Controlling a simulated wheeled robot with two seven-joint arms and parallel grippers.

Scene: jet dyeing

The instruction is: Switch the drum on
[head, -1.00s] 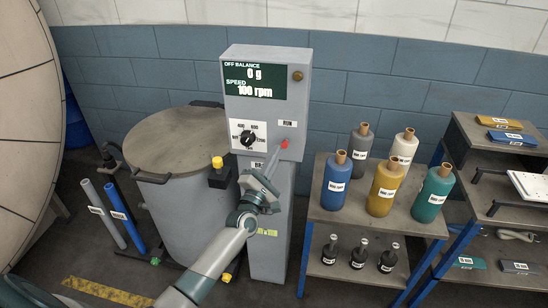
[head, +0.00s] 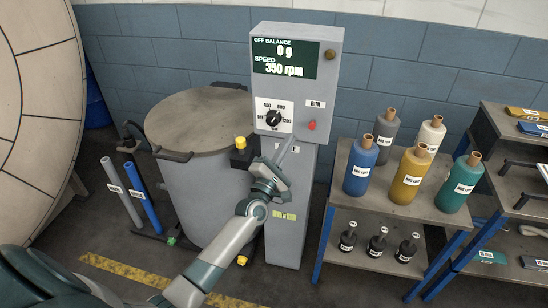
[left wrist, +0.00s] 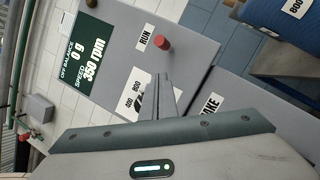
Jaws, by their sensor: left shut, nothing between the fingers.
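The grey control cabinet (head: 297,90) stands in the middle of the head view. Its green display reads off balance 0 g and speed 350 rpm. Below are a black rotary knob (head: 273,118) and a red button (head: 311,125) under a RUN label. The left wrist view also shows the display (left wrist: 85,55) and button (left wrist: 162,42). My left gripper (head: 289,143) is shut and empty, its tips in front of the panel, below and left of the button. They look apart from it. In the wrist view the left gripper (left wrist: 163,80) partly hides the knob. My right gripper is out of view.
A large round panelled drum front (head: 35,110) fills the left edge. A lidded grey tank (head: 200,120) stands left of the cabinet. A shelf (head: 400,205) with coloured bottles stands to the right. Two tubes (head: 142,195) lean at the left.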

